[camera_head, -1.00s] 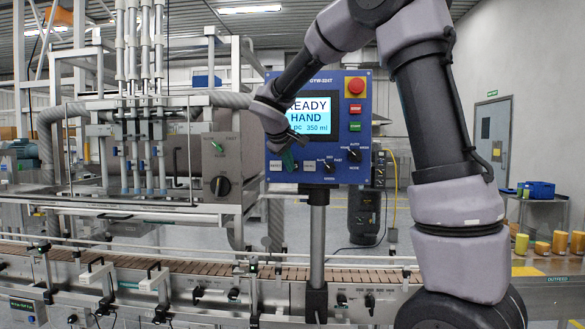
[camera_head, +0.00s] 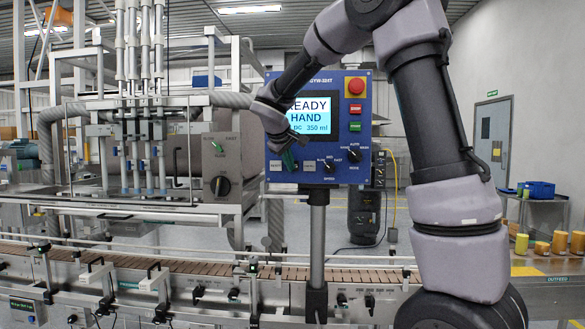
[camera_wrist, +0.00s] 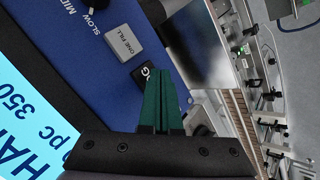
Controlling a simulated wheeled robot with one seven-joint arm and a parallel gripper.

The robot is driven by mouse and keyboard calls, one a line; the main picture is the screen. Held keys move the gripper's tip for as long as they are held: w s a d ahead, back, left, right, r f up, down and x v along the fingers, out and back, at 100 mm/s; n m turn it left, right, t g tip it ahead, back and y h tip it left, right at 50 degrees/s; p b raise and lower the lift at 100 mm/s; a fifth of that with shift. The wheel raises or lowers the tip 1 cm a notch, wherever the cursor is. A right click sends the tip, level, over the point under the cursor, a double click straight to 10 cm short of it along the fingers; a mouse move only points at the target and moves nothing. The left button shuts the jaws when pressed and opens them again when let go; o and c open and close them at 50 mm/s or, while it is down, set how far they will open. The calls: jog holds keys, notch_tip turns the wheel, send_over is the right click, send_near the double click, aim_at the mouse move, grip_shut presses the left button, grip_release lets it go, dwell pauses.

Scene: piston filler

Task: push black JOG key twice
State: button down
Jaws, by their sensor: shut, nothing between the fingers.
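The black JOG key (camera_wrist: 145,75) shows in the wrist view on the blue control panel (camera_wrist: 112,52), with the end of its label visible and part of it hidden by my fingers. My gripper (camera_wrist: 168,72) is shut and empty, its green fingers together. The fingertips overlap the key's edge in the wrist view; whether they touch it I cannot tell. In the head view my gripper (camera_head: 289,163) is at the panel's lower left, between two light keys, and hides the JOG key. The panel screen (camera_head: 315,114) reads READY, HAND and 350 ml.
The grey ONE FILL key (camera_wrist: 122,42) is beside the JOG key. A red emergency button (camera_head: 355,86) and selector knobs are on the panel. The conveyor (camera_head: 200,268) runs below.

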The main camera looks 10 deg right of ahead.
jog(key=shift+w+d, duration=0.1)
jog(key=shift+w, duration=0.3)
dwell(0.5)
jog(key=shift+s+a, duration=0.25)
jog(key=shift+s, duration=0.55)
jog(key=shift+s+a, duration=0.25)
jog(key=shift+s, duration=0.55)
jog(key=shift+s+a, duration=0.25)
jog(key=shift+s, duration=0.55)
jog(key=shift+s+a, duration=0.25)
jog(key=shift+s, duration=0.55)
dwell(0.9)
